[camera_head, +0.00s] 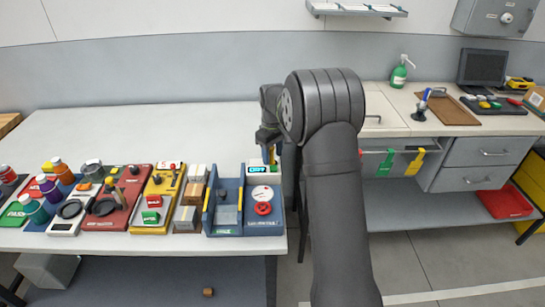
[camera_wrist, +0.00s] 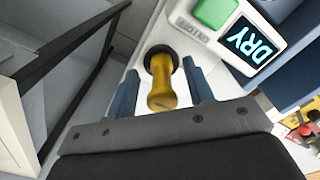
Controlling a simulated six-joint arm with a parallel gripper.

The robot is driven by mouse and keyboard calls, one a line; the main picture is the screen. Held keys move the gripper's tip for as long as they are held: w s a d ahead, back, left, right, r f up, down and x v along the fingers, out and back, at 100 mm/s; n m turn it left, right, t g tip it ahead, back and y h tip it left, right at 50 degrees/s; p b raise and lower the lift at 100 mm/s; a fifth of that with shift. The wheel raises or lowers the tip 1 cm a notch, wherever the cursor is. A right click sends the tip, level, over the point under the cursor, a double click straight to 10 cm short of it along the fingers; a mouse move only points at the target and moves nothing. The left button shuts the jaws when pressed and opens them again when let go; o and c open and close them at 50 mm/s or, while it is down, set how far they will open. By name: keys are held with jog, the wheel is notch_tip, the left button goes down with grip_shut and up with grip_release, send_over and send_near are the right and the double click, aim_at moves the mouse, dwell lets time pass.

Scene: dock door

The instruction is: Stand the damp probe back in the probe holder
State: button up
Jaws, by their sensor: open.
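The yellow damp probe (camera_wrist: 162,88) shows in the wrist view with its far end in a dark round socket, the probe holder (camera_wrist: 150,52), on a pale surface. My gripper (camera_wrist: 160,75) is open, with one blue finger on each side of the probe and a gap visible at both sides. A small part of yellow shows below my gripper (camera_head: 268,140) in the head view, above the bench's right end; my arm hides much there. Beside the socket, a lit display (camera_wrist: 248,43) reads DRY next to a green block (camera_wrist: 214,12).
The bench (camera_head: 140,125) carries a crowded row of devices along its front, including a blue unit with a red knob (camera_head: 263,208). Its rear is clear. A counter with drawers (camera_head: 480,150) stands at right. Dark frame bars (camera_wrist: 65,60) cross the wrist view's left.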

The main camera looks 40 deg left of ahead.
notch_tip(320, 180, up, 11)
jog(key=shift+r, duration=0.1)
dwell(0.4)
notch_tip(320, 180, down, 12)
jog(key=shift+f, duration=0.25)
jog(key=shift+r, duration=1.2)
